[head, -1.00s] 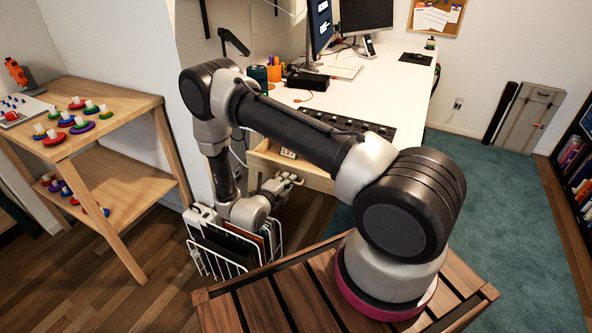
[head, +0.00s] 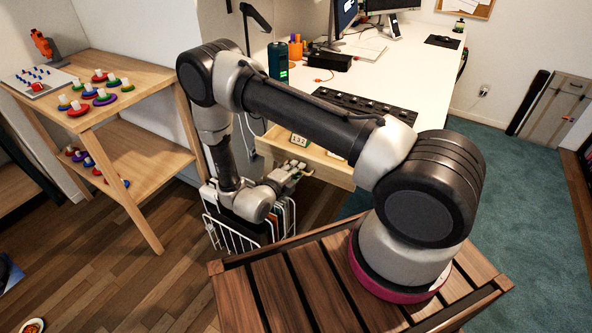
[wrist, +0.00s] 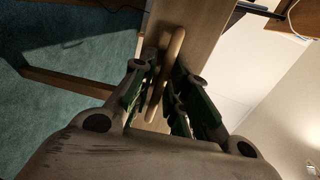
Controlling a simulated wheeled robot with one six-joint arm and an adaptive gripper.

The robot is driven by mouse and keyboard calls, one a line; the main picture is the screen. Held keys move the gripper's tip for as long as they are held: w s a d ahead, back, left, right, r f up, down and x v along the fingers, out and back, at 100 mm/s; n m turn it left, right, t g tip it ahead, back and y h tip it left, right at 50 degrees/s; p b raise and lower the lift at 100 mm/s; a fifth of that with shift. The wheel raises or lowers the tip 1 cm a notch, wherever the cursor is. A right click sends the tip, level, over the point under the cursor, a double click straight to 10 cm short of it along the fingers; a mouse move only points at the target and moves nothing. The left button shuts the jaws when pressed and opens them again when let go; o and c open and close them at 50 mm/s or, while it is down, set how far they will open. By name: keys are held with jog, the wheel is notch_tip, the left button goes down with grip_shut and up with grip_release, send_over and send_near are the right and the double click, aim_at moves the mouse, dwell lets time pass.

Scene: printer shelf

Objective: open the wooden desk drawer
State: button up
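The wooden desk drawer (head: 318,167) sits under the white desktop and stands partly open, with small cards (head: 299,141) showing inside. My arm covers part of it. My gripper (head: 290,170) is at the drawer front in the head view. In the wrist view my gripper (wrist: 165,70) has its fingers apart, one on each side of the drawer's wooden bar handle (wrist: 166,72). The handle runs between the green-edged pads, and a gap seems to show beside it. Any contact with the pads is hard to tell.
A white wire rack (head: 232,232) with files stands on the floor just below my gripper. A wooden shelf unit (head: 140,128) with coloured pieces is at the left. The white desk (head: 400,85) holds monitors and a black strip. Teal carpet (head: 530,190) is clear at the right.

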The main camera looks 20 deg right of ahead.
jog(key=v, duration=1.2)
dwell(0.4)
